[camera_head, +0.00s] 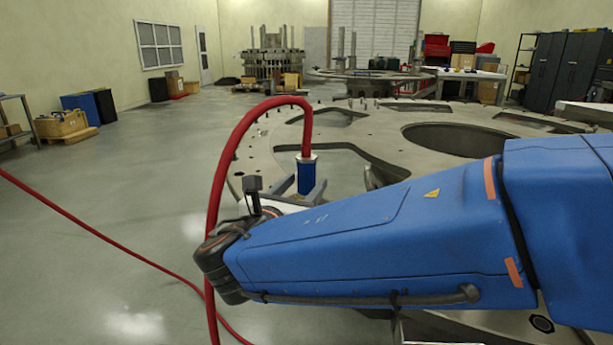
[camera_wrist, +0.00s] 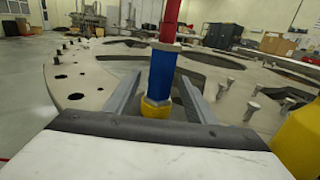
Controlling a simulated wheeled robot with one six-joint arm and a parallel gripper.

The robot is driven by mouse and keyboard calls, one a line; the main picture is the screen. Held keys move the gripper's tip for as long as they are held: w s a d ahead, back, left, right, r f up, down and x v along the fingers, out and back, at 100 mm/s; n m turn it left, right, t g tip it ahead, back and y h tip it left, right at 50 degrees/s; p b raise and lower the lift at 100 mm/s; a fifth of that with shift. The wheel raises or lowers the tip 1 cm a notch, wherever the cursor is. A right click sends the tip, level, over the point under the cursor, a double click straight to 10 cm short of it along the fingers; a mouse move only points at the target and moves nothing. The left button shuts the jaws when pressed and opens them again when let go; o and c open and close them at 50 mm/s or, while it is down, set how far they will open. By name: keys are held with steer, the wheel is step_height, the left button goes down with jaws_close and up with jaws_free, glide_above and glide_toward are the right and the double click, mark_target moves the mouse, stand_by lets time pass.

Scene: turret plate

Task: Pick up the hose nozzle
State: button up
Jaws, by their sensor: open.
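The hose nozzle (camera_head: 306,177) is a blue upright cylinder with a pale collar on top, where the red hose (camera_head: 228,150) joins it. In the wrist view the nozzle (camera_wrist: 161,76) shows a yellow lower end. My gripper (camera_wrist: 160,78) is open, with one grey finger on each side of the nozzle. Gaps show between the fingers and the nozzle in the wrist view. In the head view my gripper (camera_head: 307,192) is partly hidden behind my blue arm, as is the nozzle's lower end.
The large grey turret plate (camera_head: 395,130) has big cut-outs and several upright studs. A rounded yellow thing (camera_wrist: 302,138) stands close at the right in the wrist view. The red hose arches over and drops past my wrist to the floor. Open floor lies left.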

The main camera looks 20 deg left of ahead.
mark_target(307, 145)
steer(key=shift+w, duration=1.05)
steer(key=shift+c, duration=0.6)
jaws_close()
step_height(307, 145, up, 10)
steer(key=shift+d, duration=0.1)
